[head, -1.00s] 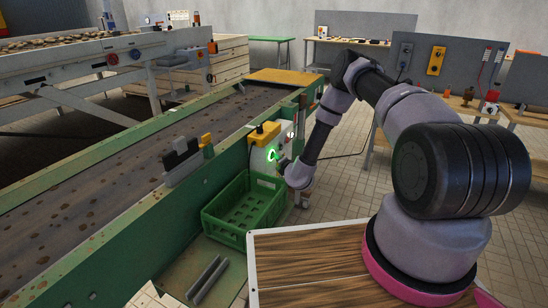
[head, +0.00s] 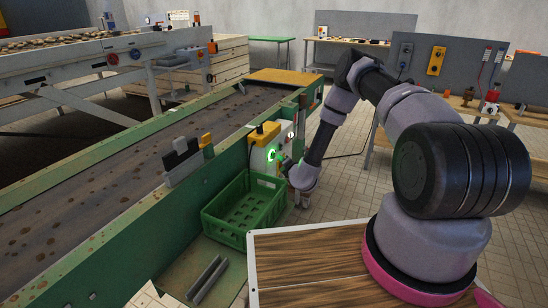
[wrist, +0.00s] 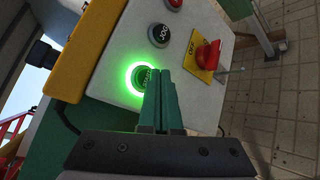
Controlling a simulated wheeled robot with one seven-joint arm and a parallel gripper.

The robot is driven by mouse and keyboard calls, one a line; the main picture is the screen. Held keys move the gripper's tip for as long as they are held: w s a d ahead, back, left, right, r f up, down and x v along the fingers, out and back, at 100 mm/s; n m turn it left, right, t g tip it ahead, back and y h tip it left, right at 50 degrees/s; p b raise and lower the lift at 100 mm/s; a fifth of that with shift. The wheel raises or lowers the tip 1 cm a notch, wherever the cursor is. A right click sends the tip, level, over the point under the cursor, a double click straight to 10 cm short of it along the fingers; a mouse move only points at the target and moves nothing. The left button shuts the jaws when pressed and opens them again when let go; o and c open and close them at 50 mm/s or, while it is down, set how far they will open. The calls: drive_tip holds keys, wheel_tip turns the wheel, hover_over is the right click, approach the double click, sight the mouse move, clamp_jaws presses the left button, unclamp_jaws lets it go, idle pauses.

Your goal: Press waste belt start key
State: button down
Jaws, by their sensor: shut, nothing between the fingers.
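The green-lit START key (wrist: 142,78) with its glowing ring sits on the pale control box. The ring also shows in the head view (head: 271,155) on the box beside the conveyor. My gripper (wrist: 160,72) is shut, with its green fingers together in front of the panel. Its tips overlap the right edge of the glowing ring in the wrist view, and part of the key is hidden. In the head view my gripper (head: 285,162) is just right of the lit key with a small gap. The black JOG key (wrist: 159,36) is above the START key.
A red rotary switch (wrist: 207,55) on a yellow plate stands out from the panel. A red button (wrist: 174,3) is at the top. A green crate (head: 245,212) stands below the box. The dirty belt (head: 100,160) runs alongside. Tiled floor at right is open.

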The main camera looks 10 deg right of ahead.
drive_tip(key=s+d, duration=0.1)
drive_tip(key=d, duration=0.1)
drive_tip(key=s+d, duration=0.1)
drive_tip(key=d, duration=0.1)
drive_tip(key=shift+s, duration=0.35)
idle(0.4)
